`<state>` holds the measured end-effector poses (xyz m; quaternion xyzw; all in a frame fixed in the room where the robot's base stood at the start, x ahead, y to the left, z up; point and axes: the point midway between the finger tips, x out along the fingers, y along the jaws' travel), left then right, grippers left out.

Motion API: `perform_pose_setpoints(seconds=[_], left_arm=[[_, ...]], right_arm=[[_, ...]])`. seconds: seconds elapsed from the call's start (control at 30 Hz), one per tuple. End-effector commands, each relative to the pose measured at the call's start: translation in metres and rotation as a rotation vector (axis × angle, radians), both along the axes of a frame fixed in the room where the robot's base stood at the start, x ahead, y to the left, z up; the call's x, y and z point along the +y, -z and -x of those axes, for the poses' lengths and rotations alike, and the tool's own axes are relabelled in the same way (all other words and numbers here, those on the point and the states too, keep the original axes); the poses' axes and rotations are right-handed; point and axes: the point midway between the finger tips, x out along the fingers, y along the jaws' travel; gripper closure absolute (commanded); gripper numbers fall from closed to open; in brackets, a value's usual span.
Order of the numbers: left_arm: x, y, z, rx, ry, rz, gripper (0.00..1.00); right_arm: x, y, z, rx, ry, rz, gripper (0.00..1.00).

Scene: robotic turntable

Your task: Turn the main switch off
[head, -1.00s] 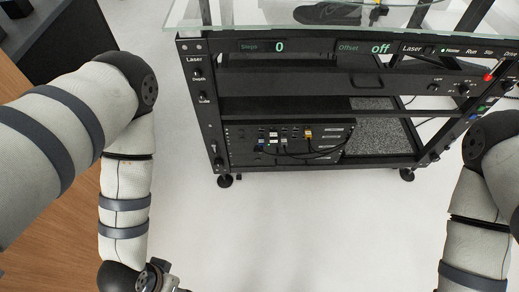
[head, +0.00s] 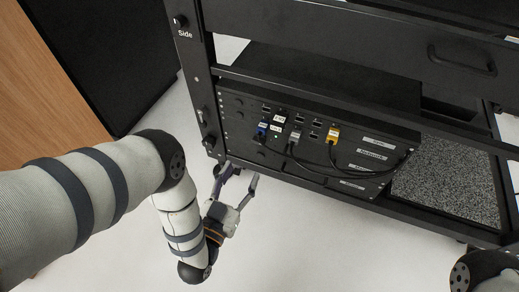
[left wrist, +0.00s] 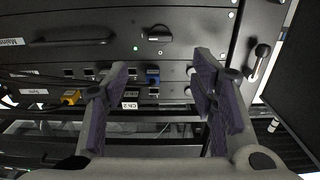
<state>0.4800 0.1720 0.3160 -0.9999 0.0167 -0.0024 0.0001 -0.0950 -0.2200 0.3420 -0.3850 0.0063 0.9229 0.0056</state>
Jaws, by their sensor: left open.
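The black rack panel (head: 300,135) carries plugs, sockets and labels low in the turntable frame. In the left wrist view, a dark rotary knob (left wrist: 157,34) sits on the panel beside a small green light; it may be the main switch, but its own label is not readable. A label that seems to read "Main" (left wrist: 12,42) is at the far left. My left gripper (head: 238,178) is open and empty, just in front of the panel's lower left end. In the left wrist view its fingers (left wrist: 160,65) point toward the knob, apart from it. My right gripper is out of view.
Blue (left wrist: 152,76) and yellow (left wrist: 70,97) plugs with cables sit close to the fingers. A black lever knob (left wrist: 262,50) stands out from the frame post on the right. A dark cabinet (head: 95,50) stands left of the frame. The white floor in front is clear.

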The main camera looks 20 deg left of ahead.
Motion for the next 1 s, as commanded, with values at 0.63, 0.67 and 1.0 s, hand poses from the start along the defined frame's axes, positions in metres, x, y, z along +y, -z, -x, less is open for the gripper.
perform_pose_setpoints(seconds=[0.63, 0.67, 1.0], left_arm=[[-0.004, 0.000, -0.106, 0.004, 0.001, 0.000, 0.48], [-0.004, 0.000, -0.106, 0.004, 0.001, 0.000, 0.48], [-0.004, 0.000, -0.106, 0.004, 0.001, 0.000, 0.96]], right_arm=[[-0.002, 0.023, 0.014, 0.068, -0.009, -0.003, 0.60], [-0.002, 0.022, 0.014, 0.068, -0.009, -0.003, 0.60], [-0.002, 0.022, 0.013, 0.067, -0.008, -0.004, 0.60]])
